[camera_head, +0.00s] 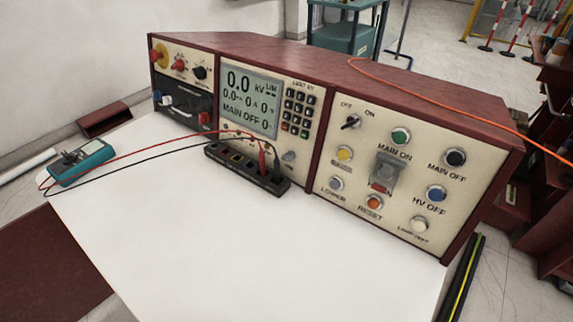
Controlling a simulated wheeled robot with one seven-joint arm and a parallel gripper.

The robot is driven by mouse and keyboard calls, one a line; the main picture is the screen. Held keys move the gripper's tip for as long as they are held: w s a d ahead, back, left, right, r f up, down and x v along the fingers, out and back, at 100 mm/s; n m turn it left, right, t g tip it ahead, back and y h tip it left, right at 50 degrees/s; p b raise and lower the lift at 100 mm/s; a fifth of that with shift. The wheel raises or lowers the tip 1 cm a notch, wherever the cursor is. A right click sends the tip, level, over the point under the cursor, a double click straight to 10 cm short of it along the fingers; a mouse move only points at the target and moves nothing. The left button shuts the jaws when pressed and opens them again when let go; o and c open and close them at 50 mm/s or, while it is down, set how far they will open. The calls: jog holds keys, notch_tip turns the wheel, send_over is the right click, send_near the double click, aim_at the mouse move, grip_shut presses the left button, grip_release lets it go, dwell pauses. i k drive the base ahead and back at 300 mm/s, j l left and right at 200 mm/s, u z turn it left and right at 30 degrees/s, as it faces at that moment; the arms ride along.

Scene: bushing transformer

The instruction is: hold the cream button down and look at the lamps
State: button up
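The cream button (419,224) is at the lower right of the right-hand panel of the control console (428,95). A label under it appears to read LAMP TEST. Other round buttons share this panel: green (400,137), black (456,157), blue (436,193), orange (375,202), yellow (345,153) and grey-blue (337,184). None of them looks clearly lit. A grey flip cover (386,172) sits in the middle, above a red part. The display (251,103) reads 0.0 kV and MAIN OFF. My gripper is not in view, and nothing touches the cream button.
The console stands on a white table (250,260). A black terminal strip (246,168) lies before it, with red and black leads running to a teal meter (82,160) at left. An orange cable (455,97) crosses the console top. The table front is clear.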

aim_at(417, 226)
jog(key=l+u, duration=0.2)
jog(key=u, duration=0.15)
jog(key=l+u, duration=0.2)
jog(key=u, duration=0.2)
jog(key=l+u, duration=0.15)
jog(key=l, duration=0.4)
jog(key=k+l+u, duration=0.1)
jog(key=l, duration=0.4)
jog(key=k+l+u, duration=0.15)
jog(key=l, duration=0.4)
jog(key=l+u, duration=0.15)
jog(key=l, duration=0.4)
jog(key=k+l, duration=0.1)
jog(key=l, duration=0.2)
jog(key=k+l, duration=0.1)
jog(key=l, duration=0.15)
